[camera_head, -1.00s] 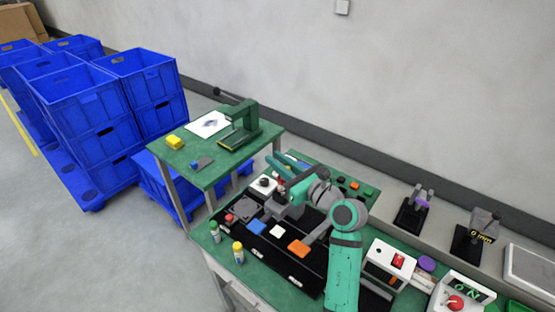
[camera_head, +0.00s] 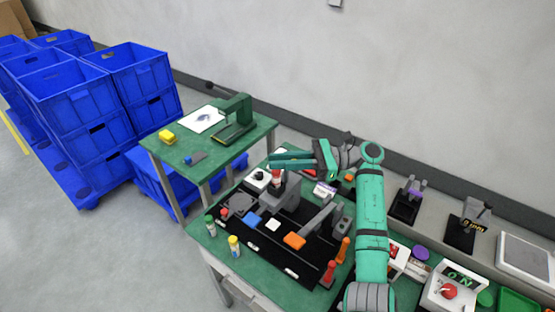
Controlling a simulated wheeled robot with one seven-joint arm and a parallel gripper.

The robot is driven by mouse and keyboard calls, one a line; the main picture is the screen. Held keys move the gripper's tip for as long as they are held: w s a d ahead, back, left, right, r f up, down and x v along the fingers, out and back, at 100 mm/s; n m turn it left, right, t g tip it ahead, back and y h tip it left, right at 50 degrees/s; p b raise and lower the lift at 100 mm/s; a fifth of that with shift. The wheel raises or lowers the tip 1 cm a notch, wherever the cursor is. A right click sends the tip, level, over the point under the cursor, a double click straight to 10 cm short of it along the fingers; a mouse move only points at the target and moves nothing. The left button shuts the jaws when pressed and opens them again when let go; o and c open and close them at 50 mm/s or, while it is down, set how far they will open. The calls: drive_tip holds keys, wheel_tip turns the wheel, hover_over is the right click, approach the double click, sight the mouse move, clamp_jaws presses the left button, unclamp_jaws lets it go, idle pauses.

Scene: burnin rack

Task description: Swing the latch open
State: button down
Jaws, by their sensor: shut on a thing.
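A grey fixture (camera_head: 283,196) stands at the back left of the black rack. A small red part (camera_head: 277,179) shows at its top; it may be the latch's handle, but it is too small to tell. My arm reaches over from the right, and my gripper (camera_head: 276,172) is at this red part. The gripper appears shut on it; the fingertips are tiny and partly hidden. A grey bar (camera_head: 318,218) slants across the rack to the right, apart from my gripper.
The black rack holds blue (camera_head: 254,222), white and orange (camera_head: 294,241) blocks. Yellow and green-capped bottles (camera_head: 234,246) stand at the front edge. Red and orange bottles (camera_head: 328,273) stand at right. A side table (camera_head: 215,160) and blue crates (camera_head: 88,100) lie left. A wall is behind.

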drive_tip(key=shift+s+d+n+g+h, duration=0.1)
drive_tip(key=shift+d+n+g+h, duration=0.1)
drive_tip(key=shift+n+g, duration=0.5)
drive_tip(key=shift+s+d+n+g+h, duration=0.1)
drive_tip(key=shift+d+n+g, duration=0.15)
drive_tip(key=shift+g, duration=0.75)
drive_tip(key=shift+f+n+g, duration=0.1)
drive_tip(key=shift+n+g, duration=0.15)
drive_tip(key=shift+g, duration=0.05)
drive_tip(key=c, duration=1.8)
unclamp_jaws()
drive_tip(key=shift+o, duration=0.2)
